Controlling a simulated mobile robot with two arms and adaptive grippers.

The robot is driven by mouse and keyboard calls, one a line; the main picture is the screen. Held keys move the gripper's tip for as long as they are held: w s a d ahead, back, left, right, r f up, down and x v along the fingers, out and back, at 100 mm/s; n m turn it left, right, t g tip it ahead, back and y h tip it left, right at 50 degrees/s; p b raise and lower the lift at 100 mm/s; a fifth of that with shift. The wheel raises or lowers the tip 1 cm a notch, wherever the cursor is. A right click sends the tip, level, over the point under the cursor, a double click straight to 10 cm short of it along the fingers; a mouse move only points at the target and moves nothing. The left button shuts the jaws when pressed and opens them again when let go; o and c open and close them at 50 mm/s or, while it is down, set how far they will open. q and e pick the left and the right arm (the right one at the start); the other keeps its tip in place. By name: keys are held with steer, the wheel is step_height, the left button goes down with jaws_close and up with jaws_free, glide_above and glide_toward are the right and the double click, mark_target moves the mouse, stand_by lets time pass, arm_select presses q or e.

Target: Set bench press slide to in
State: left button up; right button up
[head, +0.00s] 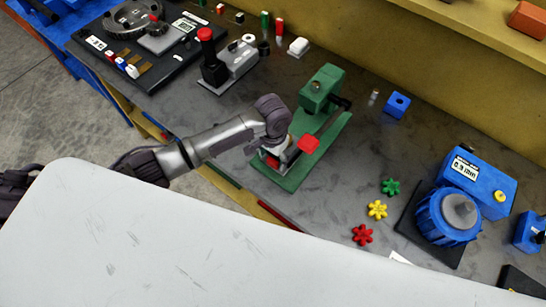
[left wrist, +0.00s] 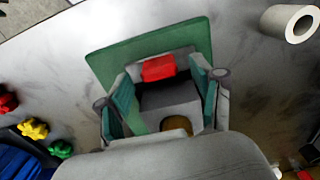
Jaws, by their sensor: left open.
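The green bench press (head: 322,88) stands on the grey bench, its long green base (head: 290,180) reaching toward the front edge. Its base also shows in the left wrist view (left wrist: 110,62). My left gripper (head: 280,155) is over the front part of the base. In the left wrist view its open fingers (left wrist: 165,75) stand on either side of a red block (left wrist: 158,68), probably the slide's handle. Whether they touch it I cannot tell. The slide itself is largely hidden. My right gripper is not in view.
A grey device with a red knob (head: 206,36) stands left of the press. Green (head: 390,187), yellow (head: 377,209) and red (head: 362,235) star knobs lie to its right. A blue machine (head: 480,180) stands farther right. A small blue block (head: 397,105) lies behind.

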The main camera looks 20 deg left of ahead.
arm_select(q)
steer(key=shift+f, duration=0.95)
jaws_close()
